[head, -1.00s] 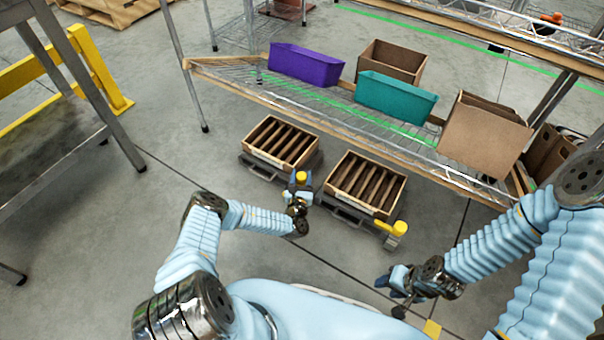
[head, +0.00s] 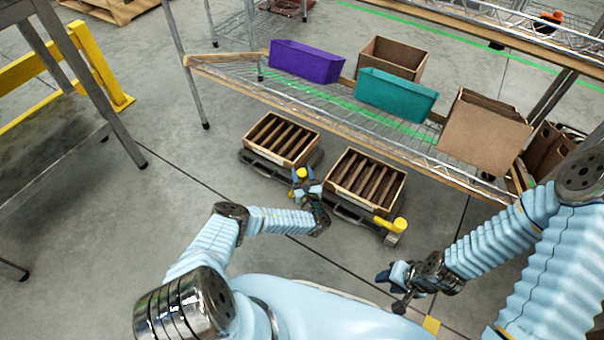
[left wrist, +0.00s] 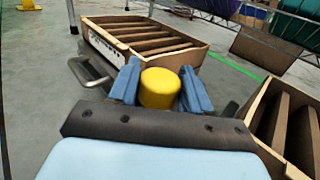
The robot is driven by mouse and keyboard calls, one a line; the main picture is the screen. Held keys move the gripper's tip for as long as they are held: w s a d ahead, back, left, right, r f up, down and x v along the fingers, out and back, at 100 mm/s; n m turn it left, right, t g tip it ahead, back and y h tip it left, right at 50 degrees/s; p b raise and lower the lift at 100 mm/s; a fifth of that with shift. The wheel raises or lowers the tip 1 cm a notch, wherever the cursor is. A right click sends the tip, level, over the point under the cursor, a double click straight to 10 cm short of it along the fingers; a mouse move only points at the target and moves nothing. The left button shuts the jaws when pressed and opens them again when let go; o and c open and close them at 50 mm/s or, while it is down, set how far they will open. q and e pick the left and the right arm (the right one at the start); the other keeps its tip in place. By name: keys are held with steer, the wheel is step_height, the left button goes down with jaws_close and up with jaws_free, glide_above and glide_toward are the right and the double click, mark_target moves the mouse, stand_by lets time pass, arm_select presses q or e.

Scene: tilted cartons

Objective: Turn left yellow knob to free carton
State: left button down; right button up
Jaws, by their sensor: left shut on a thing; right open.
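The left yellow knob (head: 301,173) stands at the front right of the left carton (head: 277,139); in the left wrist view the knob (left wrist: 160,88) sits between the two blue fingers. My left gripper (head: 303,183) is shut on it. The left carton has several slats and rests tilted on a dark base with a metal handle (left wrist: 90,71). The right carton (head: 366,181) sits on a similar base, with a yellow knob with a side lever (head: 398,226) at its front right. My right gripper (head: 391,279) is open and empty, low at the right.
A wire shelf (head: 300,98) behind the cartons holds a purple bin (head: 305,63), a teal bin (head: 396,95) and brown boxes (head: 484,135). A metal table (head: 55,150) and a yellow barrier (head: 95,65) stand at the left. The floor left of the cartons is clear.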

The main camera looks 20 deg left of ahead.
arm_select(q)
steer(key=c, duration=0.6)
jaws_free()
steer(key=shift+s, duration=0.1)
steer(key=shift+s+d, duration=0.2)
steer(key=shift+s, duration=0.05)
steer(key=v, duration=1.3)
